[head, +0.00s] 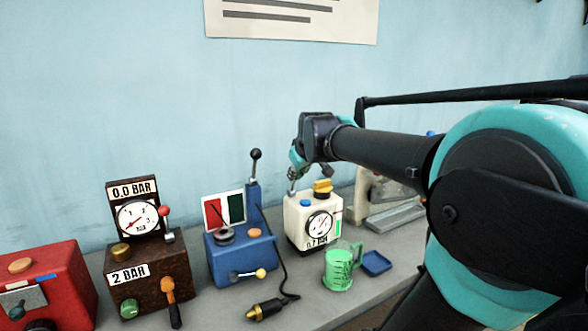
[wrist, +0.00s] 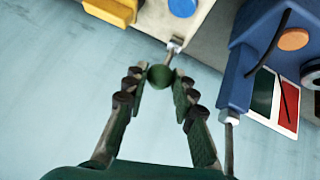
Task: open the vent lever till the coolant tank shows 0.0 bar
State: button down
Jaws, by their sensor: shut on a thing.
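The coolant tank (head: 296,222) is a cream box with a blue cap, a yellow block on top and a round dial (head: 319,225) on its front. Its small readout (head: 317,242) seems to say 0.7 BAR, but it is hard to read. The vent lever (wrist: 174,47) is a short metal rod at the tank's edge, ending in a dark green ball knob (wrist: 160,77). My gripper (head: 296,172) is above the tank's left side. In the wrist view its fingers are shut on the knob from both sides. The knob is hidden in the head view.
A blue unit (head: 240,262) with a tall black-knobbed lever stands close left of the tank. A brown box (head: 150,290) marked 0.0 BAR and 2 BAR and a red box (head: 60,285) stand farther left. A green jug (head: 338,272) stands in front of the tank.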

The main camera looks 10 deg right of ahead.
jog(key=s+f+t, duration=0.1)
jog(key=s+t, duration=0.1)
jog(key=shift+d+f+t+y, duration=0.3)
jog(key=shift+d+f+t, duration=0.05)
jog(key=shift+t, duration=0.05)
jog(key=shift+s+d+f, duration=0.1)
jog(key=shift+s+f, duration=0.35)
jog(key=c, duration=1.2)
grip_release()
jog(key=v, duration=1.2)
jog(key=shift+r, duration=0.1)
